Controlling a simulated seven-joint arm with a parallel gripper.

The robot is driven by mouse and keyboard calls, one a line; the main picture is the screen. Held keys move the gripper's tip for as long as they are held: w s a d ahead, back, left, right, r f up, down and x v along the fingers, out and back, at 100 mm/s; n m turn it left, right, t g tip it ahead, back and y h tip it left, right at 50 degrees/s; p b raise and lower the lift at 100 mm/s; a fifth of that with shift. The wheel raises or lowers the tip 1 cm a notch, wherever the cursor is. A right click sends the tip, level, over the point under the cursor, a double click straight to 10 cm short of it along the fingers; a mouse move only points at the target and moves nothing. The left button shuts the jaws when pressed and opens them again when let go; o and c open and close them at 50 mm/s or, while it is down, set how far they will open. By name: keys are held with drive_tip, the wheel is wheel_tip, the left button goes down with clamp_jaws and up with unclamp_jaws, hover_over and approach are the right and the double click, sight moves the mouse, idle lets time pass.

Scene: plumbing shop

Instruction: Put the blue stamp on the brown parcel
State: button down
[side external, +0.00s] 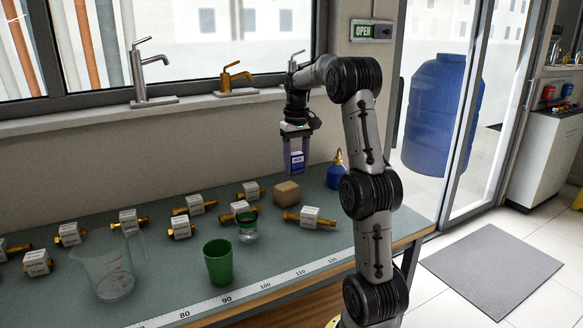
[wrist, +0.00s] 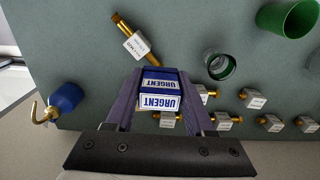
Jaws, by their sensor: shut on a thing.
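The blue stamp (side external: 297,160) has a white label. In the wrist view the stamp (wrist: 160,102) reads "URGENT". My gripper (side external: 296,168) is shut on it, with one finger on each side. In the wrist view my gripper (wrist: 160,84) points down toward the bench. The brown parcel (side external: 286,192) is a small box on the bench. In the side view it shows below the stamp and slightly to the left, with a gap between them. I cannot make out the parcel in the wrist view.
Several brass fittings with white tags (side external: 195,205) lie around the parcel. A blue bottle (side external: 337,176) stands to its right. A glass jar (side external: 247,232), a green cup (side external: 218,262) and a clear jug (side external: 110,270) stand to the front left. Taps (side external: 238,80) line the sill behind.

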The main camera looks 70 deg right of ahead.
drive_tip(key=shift+s+a+r, duration=0.1)
drive_tip(key=shift+a+r, duration=0.05)
drive_tip(key=shift+r, duration=0.05)
drive_tip(key=w+d+f, duration=0.4)
drive_tip(key=w+d, duration=0.1)
drive_tip(key=d, duration=0.2)
hover_over(283, 191)
wheel_tip(283, 191, down, 6)
drive_tip(key=shift+s+a+r, duration=0.1)
drive_tip(key=shift+a, duration=0.05)
drive_tip(key=shift+f, duration=1.6)
drive_tip(key=shift+f, duration=0.1)
drive_tip(key=shift+c, duration=1.3)
unclamp_jaws()
